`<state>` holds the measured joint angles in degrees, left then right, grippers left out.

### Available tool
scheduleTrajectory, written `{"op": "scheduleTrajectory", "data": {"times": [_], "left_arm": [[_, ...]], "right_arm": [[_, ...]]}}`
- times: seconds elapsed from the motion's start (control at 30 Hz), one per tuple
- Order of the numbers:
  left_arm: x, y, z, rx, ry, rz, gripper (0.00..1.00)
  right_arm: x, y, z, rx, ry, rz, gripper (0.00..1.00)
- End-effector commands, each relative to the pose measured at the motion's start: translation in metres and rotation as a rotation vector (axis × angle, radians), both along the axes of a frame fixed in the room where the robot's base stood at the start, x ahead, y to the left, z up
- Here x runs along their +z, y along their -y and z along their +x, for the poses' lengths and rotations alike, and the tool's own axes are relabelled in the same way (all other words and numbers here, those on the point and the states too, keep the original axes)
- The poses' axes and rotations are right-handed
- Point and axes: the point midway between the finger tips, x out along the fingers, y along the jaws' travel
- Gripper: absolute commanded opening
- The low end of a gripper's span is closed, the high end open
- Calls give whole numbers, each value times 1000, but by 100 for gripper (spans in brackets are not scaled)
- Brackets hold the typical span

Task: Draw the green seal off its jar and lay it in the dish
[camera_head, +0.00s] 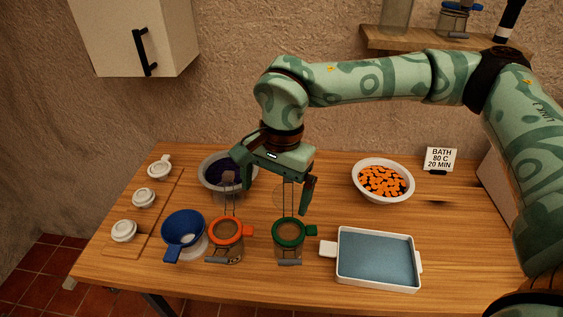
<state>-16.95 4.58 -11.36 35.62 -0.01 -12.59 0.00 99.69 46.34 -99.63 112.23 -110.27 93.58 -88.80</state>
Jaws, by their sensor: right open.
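The green seal (289,231) is a ring with a tab on its right side, around the mouth of a clear glass jar (289,252) at the front middle of the table. The jar's clear lid seems to stand open behind it on its wire. My right gripper (274,203) is open above and behind the jar, its fingers pointing down and apart from the seal. Nothing shows held between its fingers. A white rectangular dish (341,276) with a blue-grey inside lies right of the jar. My left gripper is not in view.
A jar with an orange seal (227,231) and a blue funnel (183,228) stand to the left. Behind are a bowl of dark fruit (210,183) and a bowl of orange pieces (383,181). White lids lie at the left. A sign (440,159) stands back right.

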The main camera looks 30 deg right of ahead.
Motion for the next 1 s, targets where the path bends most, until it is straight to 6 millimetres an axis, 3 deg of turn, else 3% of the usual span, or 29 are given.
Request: {"op": "scheduleTrajectory", "data": {"times": [0.1, 0.27, 0.8, 1.0], "left_arm": [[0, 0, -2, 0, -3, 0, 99], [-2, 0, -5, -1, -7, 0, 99], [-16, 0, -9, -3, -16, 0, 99], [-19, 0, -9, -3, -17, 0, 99]], "right_arm": [[10, 30, 7, -17, 24, -101, 99], [0, 39, 7, -21, 25, -133, 99], [-119, 37, 6, -20, 22, -129, 99], [-144, 37, 7, -22, 25, -128, 99]]}}
